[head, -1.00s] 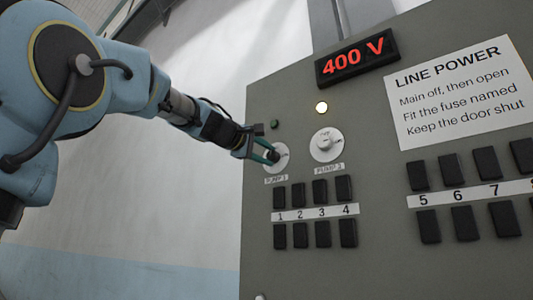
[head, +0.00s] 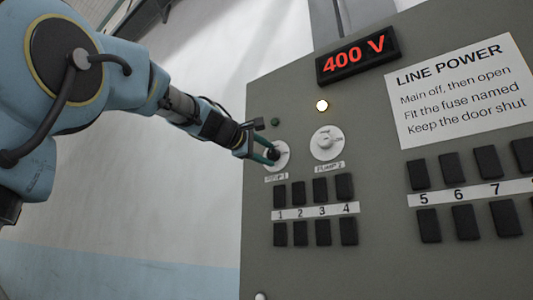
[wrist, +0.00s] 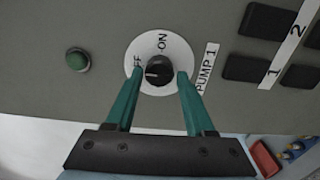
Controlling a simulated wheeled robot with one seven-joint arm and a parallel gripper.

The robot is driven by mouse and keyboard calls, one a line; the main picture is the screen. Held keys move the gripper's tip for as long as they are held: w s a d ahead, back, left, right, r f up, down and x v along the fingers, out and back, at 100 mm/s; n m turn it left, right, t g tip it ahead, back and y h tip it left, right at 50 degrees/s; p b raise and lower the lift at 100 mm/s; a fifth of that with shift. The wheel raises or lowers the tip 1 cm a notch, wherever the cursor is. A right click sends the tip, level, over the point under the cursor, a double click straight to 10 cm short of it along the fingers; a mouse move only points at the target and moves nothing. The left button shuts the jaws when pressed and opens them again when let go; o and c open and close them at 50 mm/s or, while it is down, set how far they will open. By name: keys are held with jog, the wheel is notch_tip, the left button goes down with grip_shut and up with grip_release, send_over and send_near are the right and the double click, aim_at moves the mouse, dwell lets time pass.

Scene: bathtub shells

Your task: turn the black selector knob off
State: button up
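The black selector knob (wrist: 160,70) sits on a white round plate labelled PUMP 1 in the wrist view. ON is printed on the plate, and a second label ending in FF is partly hidden by my left finger. The knob's pale mark points left in the wrist view, roughly toward that label. My gripper (wrist: 160,74) has its two green fingertips on either side of the knob, with a narrow gap seen on each side. In the head view, the knob (head: 273,154) is partly covered by my gripper (head: 270,151).
A pale PUMP 2 knob (head: 325,142) is to the right, below a lit lamp (head: 321,106). A dark green lamp (wrist: 77,60) is near the black knob. Black fuse blocks (head: 280,195) are below. A red display (head: 357,56) reads 400 V.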

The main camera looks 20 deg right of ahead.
jog(key=shift+o, duration=1.3)
jog(key=b+v, duration=0.3)
jog(key=v, duration=0.8)
jog(key=shift+d, duration=0.1)
